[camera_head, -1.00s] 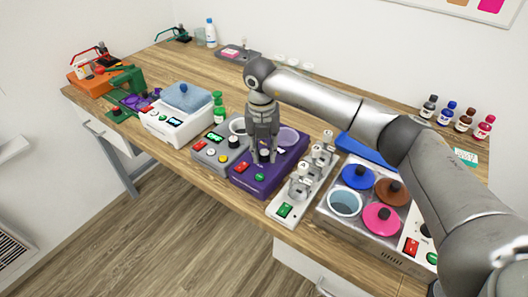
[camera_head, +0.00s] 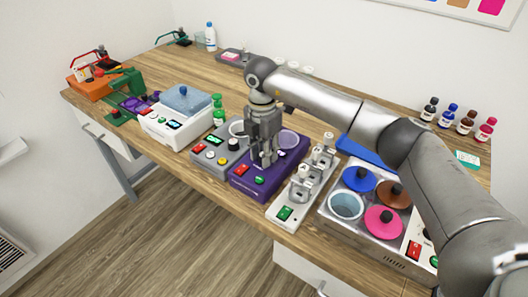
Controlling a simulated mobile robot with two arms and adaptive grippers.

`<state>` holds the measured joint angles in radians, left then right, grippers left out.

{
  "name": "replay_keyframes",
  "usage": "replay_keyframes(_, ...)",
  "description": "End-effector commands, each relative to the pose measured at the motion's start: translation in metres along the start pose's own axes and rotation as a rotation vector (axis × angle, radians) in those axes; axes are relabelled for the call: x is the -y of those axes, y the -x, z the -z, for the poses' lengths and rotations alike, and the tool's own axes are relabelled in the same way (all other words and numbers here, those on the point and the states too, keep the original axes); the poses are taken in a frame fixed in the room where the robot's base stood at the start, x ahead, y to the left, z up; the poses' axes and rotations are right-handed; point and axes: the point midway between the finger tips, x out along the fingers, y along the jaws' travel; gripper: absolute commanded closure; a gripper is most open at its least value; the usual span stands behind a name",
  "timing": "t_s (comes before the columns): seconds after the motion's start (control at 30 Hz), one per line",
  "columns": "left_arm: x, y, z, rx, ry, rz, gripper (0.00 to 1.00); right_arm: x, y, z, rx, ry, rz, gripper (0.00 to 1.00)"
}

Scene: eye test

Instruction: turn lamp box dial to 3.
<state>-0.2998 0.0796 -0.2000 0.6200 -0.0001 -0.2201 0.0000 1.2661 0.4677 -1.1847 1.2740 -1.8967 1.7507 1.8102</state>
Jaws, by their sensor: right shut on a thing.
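A purple box (camera_head: 243,186) stands near the front edge of the bench; I take it to be the lamp box. It has a red switch (camera_head: 241,171), a green button (camera_head: 259,181) and a round pale disc (camera_head: 287,139) on top. My right gripper (camera_head: 262,162) points down over the box, its fingers closed around the dial at the middle of the top. The fingers hide most of the dial, and its scale and number cannot be read. My left gripper is not in view.
Further right is a unit with coloured lids (camera_head: 384,221). A white bath (camera_head: 162,130) stands further left. The bench behind is partly clear.

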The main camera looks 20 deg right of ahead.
Motion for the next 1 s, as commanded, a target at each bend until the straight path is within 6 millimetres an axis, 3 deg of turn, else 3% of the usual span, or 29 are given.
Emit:
replay_keyframes(0.63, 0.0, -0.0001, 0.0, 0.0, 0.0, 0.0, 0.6, -0.0009, 0.0016, -0.0003, -0.002, -0.055, -0.004, 0.97)
replay_keyframes(0.67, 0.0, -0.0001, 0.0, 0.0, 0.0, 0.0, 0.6, -0.0009, 0.0016, -0.0003, -0.002, -0.055, -0.004, 0.72)
replay_keyframes(0.8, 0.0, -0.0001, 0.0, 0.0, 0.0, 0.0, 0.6, -0.0007, 0.0013, -0.0002, -0.002, -0.054, -0.003, 0.54)
replay_keyframes(0.83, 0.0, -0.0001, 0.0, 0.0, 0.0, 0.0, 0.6, -0.0007, 0.0011, -0.0001, -0.002, -0.054, -0.003, 0.5)
replay_keyframes(1.0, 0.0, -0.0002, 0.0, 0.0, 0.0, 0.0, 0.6, -0.0004, 0.0006, -0.0001, -0.002, -0.054, -0.002, 0.5)
